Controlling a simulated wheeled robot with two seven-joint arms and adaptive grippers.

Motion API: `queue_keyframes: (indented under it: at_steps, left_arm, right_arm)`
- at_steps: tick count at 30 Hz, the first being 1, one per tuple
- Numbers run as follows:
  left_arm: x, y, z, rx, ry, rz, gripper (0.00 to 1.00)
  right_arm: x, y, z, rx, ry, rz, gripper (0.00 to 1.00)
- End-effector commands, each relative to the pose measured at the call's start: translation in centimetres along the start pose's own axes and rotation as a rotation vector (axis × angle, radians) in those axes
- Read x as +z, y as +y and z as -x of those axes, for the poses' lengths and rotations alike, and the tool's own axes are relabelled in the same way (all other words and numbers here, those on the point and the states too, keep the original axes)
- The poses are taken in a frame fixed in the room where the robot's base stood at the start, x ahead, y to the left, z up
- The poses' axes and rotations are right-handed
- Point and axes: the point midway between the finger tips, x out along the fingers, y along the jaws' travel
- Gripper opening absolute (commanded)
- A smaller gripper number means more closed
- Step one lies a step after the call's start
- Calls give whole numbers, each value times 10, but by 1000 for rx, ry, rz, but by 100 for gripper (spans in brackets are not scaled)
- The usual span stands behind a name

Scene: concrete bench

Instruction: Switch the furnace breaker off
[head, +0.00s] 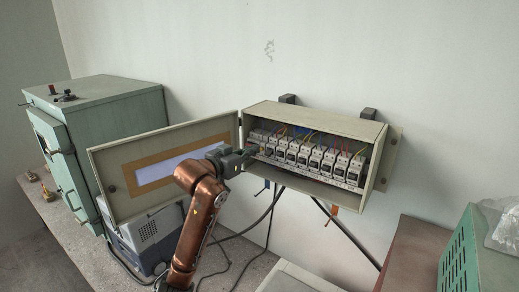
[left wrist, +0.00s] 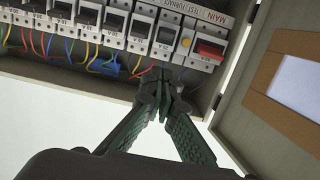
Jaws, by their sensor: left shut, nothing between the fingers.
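An open grey breaker box (head: 312,116) on the wall holds a row of white breakers (head: 315,161) with dark toggles. In the left wrist view the row appears turned over, with a red main switch (left wrist: 210,48) at the right and a yellow-button unit beside it. The label strip (left wrist: 180,7) reads MAIN, TEST and what looks like FURNACE. The furnace breaker (left wrist: 166,34) seems to be the one beside the yellow-button unit; its toggle position is unclear. My left gripper (left wrist: 167,84) is shut and empty, close to this end of the row. I cannot tell whether it touches.
The box door (head: 115,160) hangs open at the left, close beside my left arm. Coloured wires (left wrist: 100,58) run along the breakers. A green cabinet (head: 105,120) stands at the left, a green vented unit (head: 465,255) at the right. Cables hang below the box.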

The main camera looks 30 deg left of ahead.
Motion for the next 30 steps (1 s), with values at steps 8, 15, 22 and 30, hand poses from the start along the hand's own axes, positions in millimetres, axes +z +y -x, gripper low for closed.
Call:
queue_keyframes:
  at_steps: [8,15,22,30]
  left_arm:
    - [10,0,39,-1,0,-2,0]
    - [10,0,46,1,-1,0,0]
    - [10,0,46,1,-1,0,0]
    - [10,0,46,0,0,0,0]
  right_arm:
    - [2,0,-16,0,-1,0,33]
    - [2,0,-16,0,-2,0,33]
    - [2,-3,-16,-2,-1,-1,33]
    - [0,-6,-17,-5,0,-2,33]
